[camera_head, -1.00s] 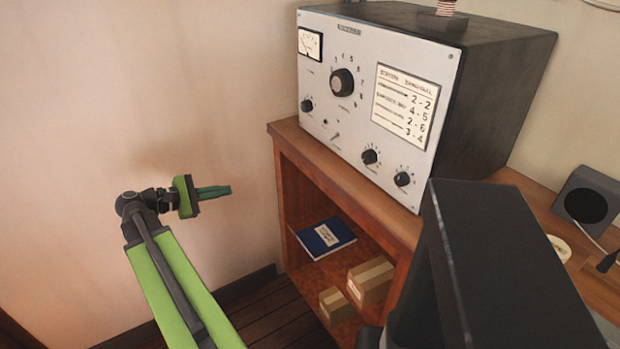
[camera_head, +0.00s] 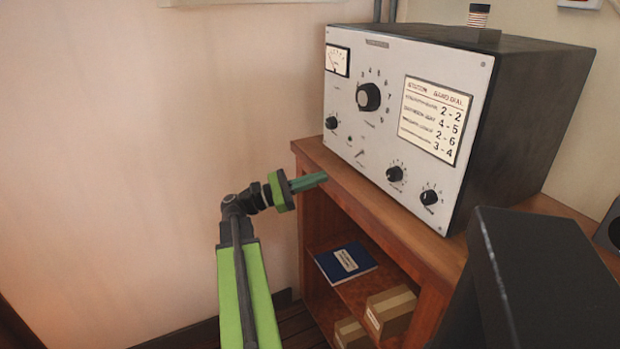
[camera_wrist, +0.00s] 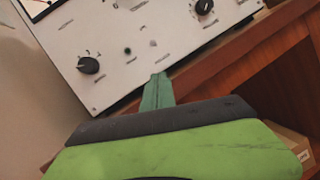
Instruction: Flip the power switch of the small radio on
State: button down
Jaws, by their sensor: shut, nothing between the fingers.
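The radio (camera_head: 455,85) is a dark box with a pale front panel, standing on a wooden shelf unit. Its panel carries a meter, several black knobs and a small toggle switch (camera_head: 360,154) low on the panel, near a small round fitting. The toggle's position is too small to tell. My gripper (camera_head: 324,178) is shut and empty. Its green fingers point right toward the panel, just left of and below the toggle, apart from it. In the wrist view the fingertips (camera_wrist: 158,78) lie just below the panel's lower edge, with the toggle (camera_wrist: 153,44) above them.
The wooden shelf unit (camera_head: 420,245) has a front edge close to my fingers. A blue book (camera_head: 345,262) and cardboard boxes (camera_head: 390,312) lie inside it. A black object (camera_head: 535,280) fills the lower right. The wall on the left is bare.

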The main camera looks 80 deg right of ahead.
aim_at(336, 179)
jog(key=x, duration=0.2)
jog(key=p+x, duration=0.1)
jog(key=x, duration=0.1)
jog(key=p+x, duration=0.1)
jog(key=shift+s+r, duration=0.3)
jog(key=shift+r, duration=0.2)
jog(key=shift+s+r+p, duration=0.3)
jog(key=shift+r+p, duration=0.2)
jog(key=shift+s+r+p, duration=0.3)
jog(key=shift+r+p, duration=0.15)
jog(key=shift+r, duration=0.1)
jog(key=shift+s+r, duration=0.15)
jog(key=shift+s, duration=0.15)
